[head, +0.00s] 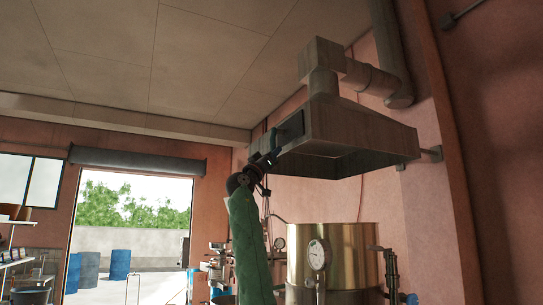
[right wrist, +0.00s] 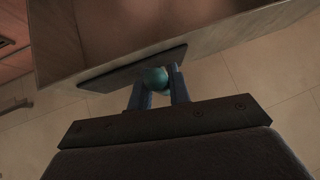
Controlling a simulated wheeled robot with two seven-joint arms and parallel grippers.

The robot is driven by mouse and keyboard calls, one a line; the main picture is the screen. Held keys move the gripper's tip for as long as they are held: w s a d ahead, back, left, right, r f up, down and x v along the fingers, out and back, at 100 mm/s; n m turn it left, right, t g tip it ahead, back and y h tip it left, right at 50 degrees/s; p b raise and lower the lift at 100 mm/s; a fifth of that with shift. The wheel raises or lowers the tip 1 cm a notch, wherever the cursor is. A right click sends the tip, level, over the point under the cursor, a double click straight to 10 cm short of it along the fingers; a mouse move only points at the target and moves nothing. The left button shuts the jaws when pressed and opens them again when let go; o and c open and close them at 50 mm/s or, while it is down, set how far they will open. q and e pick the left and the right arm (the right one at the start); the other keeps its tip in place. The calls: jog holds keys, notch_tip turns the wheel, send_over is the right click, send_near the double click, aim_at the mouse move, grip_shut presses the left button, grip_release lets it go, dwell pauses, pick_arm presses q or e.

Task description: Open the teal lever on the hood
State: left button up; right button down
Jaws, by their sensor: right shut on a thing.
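The metal hood (head: 355,125) hangs at the upper right of the head view, with a dark plate (head: 290,130) on its left face. In the right wrist view the teal lever (right wrist: 156,78) shows as a rounded end in front of the dark plate (right wrist: 120,70). My right gripper (right wrist: 158,90) has its two blue fingers on either side of the teal end and is shut on it. In the head view my right gripper (head: 268,160) is up against the hood's left face, where it hides most of the lever. My left gripper is not in view.
A brass-coloured vat (head: 345,250) with a round gauge (head: 319,254) stands below the hood. A duct (head: 370,78) runs from the hood to the wall. An open doorway (head: 130,230) with blue barrels (head: 120,264) outside is at the left.

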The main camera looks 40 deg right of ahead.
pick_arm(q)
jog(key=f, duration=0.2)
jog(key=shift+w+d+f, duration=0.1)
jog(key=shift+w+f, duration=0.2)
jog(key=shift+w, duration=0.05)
pick_arm(e)
jog(key=m+g, duration=0.1)
jog(key=w+m+g, duration=0.1)
jog(key=m+g, duration=0.1)
jog(key=shift+w+d+m, duration=0.1)
jog(key=shift+m, duration=0.2)
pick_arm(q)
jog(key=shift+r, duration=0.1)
pick_arm(e)
jog(key=c, duration=1.4)
grip_release()
jog(key=shift+o, duration=0.5)
jog(key=shift+w+f, duration=0.1)
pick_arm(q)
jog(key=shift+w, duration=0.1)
